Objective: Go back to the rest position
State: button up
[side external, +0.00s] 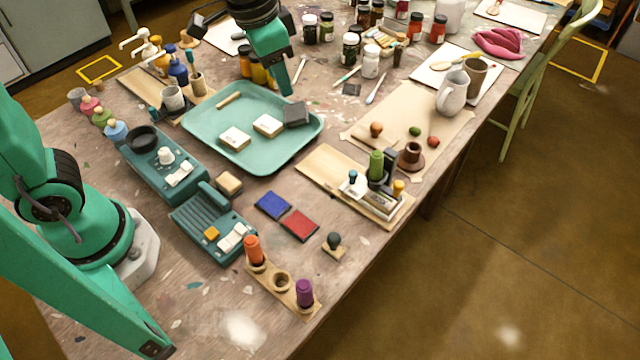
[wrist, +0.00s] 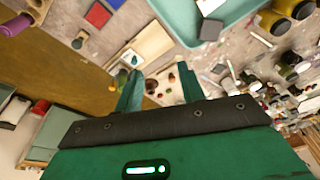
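My gripper (side external: 284,84) is green and hangs near the far edge of the teal tray (side external: 203,150), beside the jars there. In the wrist view its two fingers (wrist: 160,90) stand apart with nothing between them. In the side view one finger hides the other. I cannot tell its exact height above the table. The tray holds two pale blocks (side external: 235,139) (side external: 268,125), a dark grey block (side external: 296,113) and a small wooden stick (side external: 230,99).
A white pitcher (side external: 452,92) stands on the right. Blue (side external: 272,205) and red (side external: 299,225) pads lie in the middle, with bare table around them.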

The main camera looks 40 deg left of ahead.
jog(key=s+a+r+n+t, duration=0.2)
jog(key=s+a+n, duration=0.3)
jog(key=s+a, duration=0.5)
jog(key=s+t, duration=0.1)
jog(key=s, duration=0.2)
jog(key=shift+s+a+r+y, duration=0.2)
jog(key=shift+s+a+y, duration=0.05)
jog(key=shift+s+y, duration=0.05)
